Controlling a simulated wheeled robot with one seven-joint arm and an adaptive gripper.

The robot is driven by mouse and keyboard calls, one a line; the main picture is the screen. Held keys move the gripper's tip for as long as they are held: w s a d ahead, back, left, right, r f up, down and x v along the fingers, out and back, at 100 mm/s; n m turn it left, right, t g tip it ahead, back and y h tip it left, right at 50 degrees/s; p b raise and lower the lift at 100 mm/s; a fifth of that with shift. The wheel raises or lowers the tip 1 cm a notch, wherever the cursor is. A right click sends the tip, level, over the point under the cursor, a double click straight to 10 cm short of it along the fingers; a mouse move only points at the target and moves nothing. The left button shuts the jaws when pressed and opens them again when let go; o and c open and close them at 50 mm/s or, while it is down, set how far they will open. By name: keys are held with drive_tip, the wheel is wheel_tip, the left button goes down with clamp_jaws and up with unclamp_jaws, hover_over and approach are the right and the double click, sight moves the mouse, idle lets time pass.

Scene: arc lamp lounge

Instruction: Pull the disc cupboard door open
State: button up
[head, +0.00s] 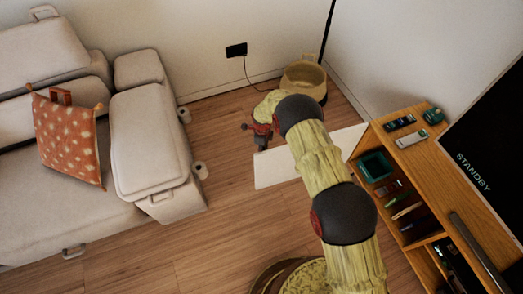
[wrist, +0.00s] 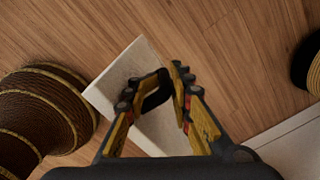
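The cupboard door (head: 275,168) is a pale flat panel. It stands swung out from the left end of the wooden cabinet (head: 412,160), low over the floor. In the wrist view the door (wrist: 122,80) is seen edge-up below my gripper, with a dark loop-like piece, seemingly its handle (wrist: 158,97), between my fingers. My gripper (wrist: 157,76) has its yellow and black fingers apart; I cannot tell whether they touch the handle. In the head view my gripper (head: 262,130) is small beside the door's far side, and my arm hides part of the door.
A wicker basket (head: 303,80) stands in the corner behind my gripper. A pale sofa (head: 150,140) with an orange cushion (head: 68,137) is at left. Small items lie on the cabinet and its shelves, beside a screen (head: 490,165). Wooden floor (head: 225,215) is clear between sofa and door.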

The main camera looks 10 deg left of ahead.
drive_tip(key=shift+o, duration=1)
drive_tip(key=shift+w+d+r, duration=0.15)
drive_tip(key=shift+w+d, duration=0.15)
drive_tip(key=shift+d, duration=0.1)
wheel_tip(320, 180, up, 11)
drive_tip(key=shift+s, duration=0.1)
drive_tip(key=shift+s+a+r, duration=0.1)
drive_tip(key=shift+s+r, duration=0.05)
drive_tip(key=shift+r, duration=0.2)
